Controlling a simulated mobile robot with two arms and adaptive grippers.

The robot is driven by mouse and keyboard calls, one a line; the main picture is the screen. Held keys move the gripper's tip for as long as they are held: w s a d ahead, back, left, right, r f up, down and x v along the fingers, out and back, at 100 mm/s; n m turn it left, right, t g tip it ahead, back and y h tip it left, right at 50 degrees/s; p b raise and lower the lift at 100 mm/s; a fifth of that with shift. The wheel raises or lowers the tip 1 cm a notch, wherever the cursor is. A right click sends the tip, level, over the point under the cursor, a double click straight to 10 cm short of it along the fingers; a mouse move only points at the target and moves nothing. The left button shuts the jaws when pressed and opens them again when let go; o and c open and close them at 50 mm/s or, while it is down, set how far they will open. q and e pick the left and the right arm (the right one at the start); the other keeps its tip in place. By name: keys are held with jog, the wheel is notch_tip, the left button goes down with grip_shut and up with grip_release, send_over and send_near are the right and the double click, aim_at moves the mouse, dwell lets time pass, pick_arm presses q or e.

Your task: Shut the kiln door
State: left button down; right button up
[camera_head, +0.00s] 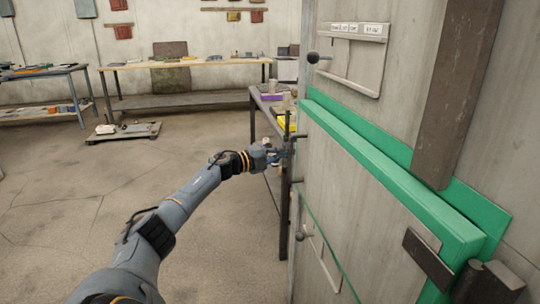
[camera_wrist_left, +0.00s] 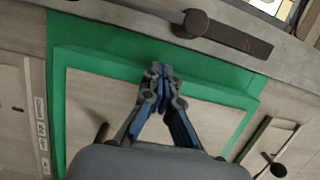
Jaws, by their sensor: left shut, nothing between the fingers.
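The kiln door (camera_head: 345,215) is a large pale grey panel edged in green, filling the right side of the head view. Its green edge (camera_head: 385,170) stands out from the wall around it. In the left wrist view the pale panel (camera_wrist_left: 100,95) lies inside a green border. My left gripper (camera_head: 284,153) is at the door's left side, close to a dark upright bar (camera_head: 287,125). Its fingers (camera_wrist_left: 161,72) are shut and empty in the wrist view, in front of the panel's border. I cannot tell whether they touch it. My right gripper is not in view.
A dark knob (camera_head: 313,58) sticks out above the door, and another (camera_head: 303,236) lower down. A bench (camera_head: 262,104) with small items stands behind the gripper. A low trolley (camera_head: 125,131) is on the floor at the left. The floor (camera_head: 100,190) between is clear.

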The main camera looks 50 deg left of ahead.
pick_arm(q)
jog(key=v, duration=1.2)
dwell(0.3)
jog(key=shift+f, duration=0.1)
